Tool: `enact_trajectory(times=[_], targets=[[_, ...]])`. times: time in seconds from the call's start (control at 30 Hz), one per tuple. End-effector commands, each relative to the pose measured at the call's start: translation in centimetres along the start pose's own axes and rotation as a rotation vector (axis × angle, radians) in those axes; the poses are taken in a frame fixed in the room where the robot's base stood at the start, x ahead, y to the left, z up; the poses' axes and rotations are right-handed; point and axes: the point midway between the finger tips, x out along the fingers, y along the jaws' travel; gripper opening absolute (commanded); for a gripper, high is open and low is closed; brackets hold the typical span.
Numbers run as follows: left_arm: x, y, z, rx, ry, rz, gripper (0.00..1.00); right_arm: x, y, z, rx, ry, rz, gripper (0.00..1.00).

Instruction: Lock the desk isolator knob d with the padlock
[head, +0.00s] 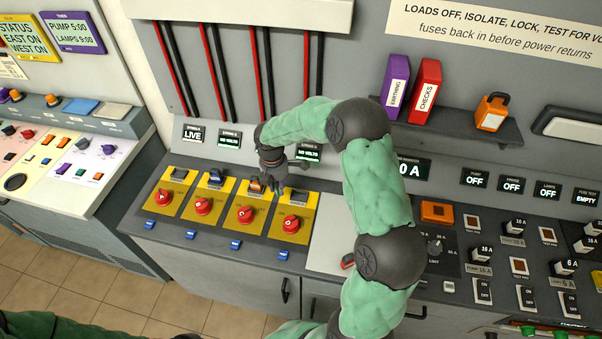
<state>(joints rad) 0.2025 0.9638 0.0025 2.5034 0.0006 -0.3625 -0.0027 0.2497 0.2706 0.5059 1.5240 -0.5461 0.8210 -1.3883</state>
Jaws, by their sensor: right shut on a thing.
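A row of yellow isolator panels on the sloping desk carries red knobs, the rightmost (291,224) with a grey piece (297,196) above it. My right gripper (269,184) reaches down over the third panel from the left, just left of the rightmost one. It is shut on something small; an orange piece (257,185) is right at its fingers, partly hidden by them. An orange padlock-shaped thing (491,113) with a dark loop stands on the shelf at the upper right. I cannot read which knob is d. My left gripper is out of view.
The shelf (455,127) also holds a purple binder (395,85) and a red binder (426,88). Small blue pieces (236,244) line the desk's front edge. My right forearm covers the desk's middle. A second console (60,160) stands at the left.

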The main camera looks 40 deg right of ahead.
Motion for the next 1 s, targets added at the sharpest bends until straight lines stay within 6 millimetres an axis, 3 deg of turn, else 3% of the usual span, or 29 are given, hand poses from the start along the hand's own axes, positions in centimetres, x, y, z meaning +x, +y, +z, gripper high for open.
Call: enact_trajectory(times=[0.53,0.7,1.0], targets=[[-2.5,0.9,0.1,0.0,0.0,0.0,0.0,-0.2,-1.2,6.9,-0.633,0.037,0.019,0.0],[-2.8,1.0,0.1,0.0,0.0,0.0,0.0,-0.1,-1.5,7.9,-0.742,0.043,0.02,0.0],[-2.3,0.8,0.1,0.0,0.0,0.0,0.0,0.6,-1.6,8.2,-0.779,0.045,0.02,0.0]])
